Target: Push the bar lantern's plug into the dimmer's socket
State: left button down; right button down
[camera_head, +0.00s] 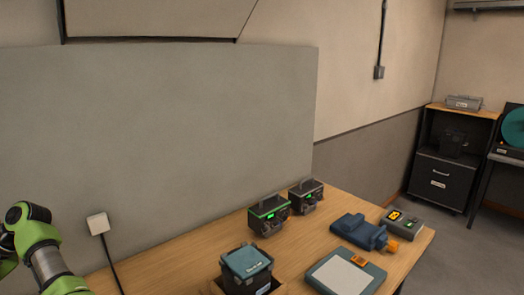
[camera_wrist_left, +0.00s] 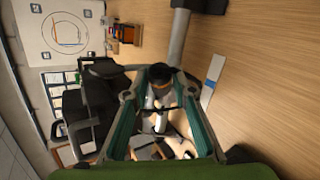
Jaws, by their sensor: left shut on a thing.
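My left gripper (camera_wrist_left: 157,92) fills the middle of the left wrist view. Its two teal-padded fingers are shut on a small dark, rounded thing (camera_wrist_left: 159,74). I cannot tell for sure that this is the lantern's plug. The head view shows only a green and grey part of my left arm at the lower left, with the gripper out of frame. I cannot make out the dimmer's socket or the bar lantern with certainty. My right gripper is in neither view.
A white block (camera_head: 97,223) with a black cable is at the grey panel (camera_head: 180,130).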

pick_arm(q)
jog(key=w+d+m+t, duration=0.4)
jog(key=d, duration=0.5)
jog(key=w+d+m+t, duration=0.4)
jog(key=w+d+m, duration=0.1)
jog(key=d, duration=0.5)
jog(key=w+d+m+t, duration=0.4)
jog(key=d+t, duration=0.1)
jog(key=d, duration=0.4)
jog(key=s+d+f+m+t+h, duration=0.1)
jog(key=s+d+m+h, duration=0.2)
jog(key=d, duration=0.7)
jog(key=s+d+f+m+t+h, duration=0.2)
jog(key=d+m, duration=0.3)
jog(key=d, duration=0.6)
jog(key=s+d+f+m+t+h, duration=0.1)
jog(key=s+d+m+t+h, duration=0.1)
jog(key=d, duration=0.8)
jog(key=s+m+h, duration=0.1)
jog(key=s+h, duration=0.1)
jog(key=shift+s+d+f+m+h+b, duration=0.2)
jog(key=shift+m+h+b, duration=0.1)
jog(key=shift+m+b, duration=0.1)
